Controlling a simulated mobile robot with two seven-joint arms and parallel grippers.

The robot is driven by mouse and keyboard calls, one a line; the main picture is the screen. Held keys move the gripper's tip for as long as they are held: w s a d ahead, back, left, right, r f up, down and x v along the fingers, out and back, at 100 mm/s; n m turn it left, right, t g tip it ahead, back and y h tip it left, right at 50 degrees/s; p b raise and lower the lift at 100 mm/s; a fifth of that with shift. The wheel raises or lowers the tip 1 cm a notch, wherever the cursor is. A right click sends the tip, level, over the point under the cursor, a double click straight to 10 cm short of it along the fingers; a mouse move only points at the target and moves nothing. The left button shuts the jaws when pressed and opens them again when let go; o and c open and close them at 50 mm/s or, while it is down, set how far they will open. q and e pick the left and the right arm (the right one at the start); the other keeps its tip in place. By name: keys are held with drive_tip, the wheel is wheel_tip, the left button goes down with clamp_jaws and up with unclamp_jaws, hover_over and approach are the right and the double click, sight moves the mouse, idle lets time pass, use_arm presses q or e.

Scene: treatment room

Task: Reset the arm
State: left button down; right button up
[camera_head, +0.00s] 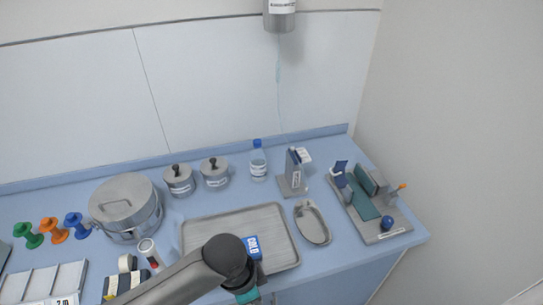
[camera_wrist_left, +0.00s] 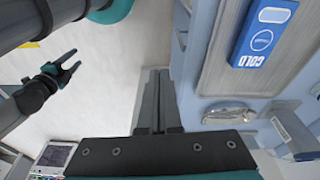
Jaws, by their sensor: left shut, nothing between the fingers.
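My left arm (camera_head: 190,275) comes in from the lower left of the head view and bends down over the front of the metal tray (camera_head: 190,232). Its gripper is mostly hidden there, with only a teal part showing at the bottom edge. In the left wrist view my left gripper (camera_wrist_left: 157,75) is shut and empty, with floor behind its fingers. A blue and white COLD pack (camera_head: 252,243) lies in the tray; it also shows in the wrist view (camera_wrist_left: 263,35).
A large lidded pot (camera_head: 125,205), two small lidded jars (camera_head: 180,182), a bottle (camera_head: 258,165), a kidney dish (camera_head: 312,225) and a fixture board (camera_head: 385,232) stand on the blue counter (camera_head: 230,200). Colored spools (camera_head: 77,225) are at left. Open floor lies before the counter.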

use_arm(q)
drive_tip(key=s+r+n+t+h, duration=0.1)
drive_tip(key=s+r+n+t, duration=0.1)
drive_tip(key=s+r+n, duration=0.2)
drive_tip(key=s+a+r+n+t+y, duration=0.1)
drive_tip(key=s+a+n, duration=0.25)
drive_tip(key=a, duration=0.25)
drive_tip(key=s+a+r+n+y, duration=0.1)
drive_tip(key=s+a+n+y, duration=0.1)
drive_tip(key=a+n, duration=0.3)
wheel_tip(320, 180, down, 32)
drive_tip(key=s+a+m+g+b, duration=0.1)
drive_tip(key=s+a+b, duration=0.1)
drive_tip(key=b, duration=0.8)
drive_tip(key=s+a+f+b, duration=0.1)
drive_tip(key=s+f+b, duration=0.4)
drive_tip(key=s+f, duration=0.3)
drive_tip(key=s+a+f+g+b, duration=0.1)
drive_tip(key=s+f+b, duration=0.4)
drive_tip(key=f, duration=1.1)
drive_tip(key=s, duration=0.3)
drive_tip(key=shift+a+f+g+b, duration=0.2)
drive_tip(key=shift+g+b, duration=0.1)
drive_tip(key=shift+b, duration=0.05)
use_arm(e)
wheel_tip(320, 180, down, 21)
drive_tip(key=shift+s+r, duration=0.15)
drive_tip(key=shift+s, duration=0.25)
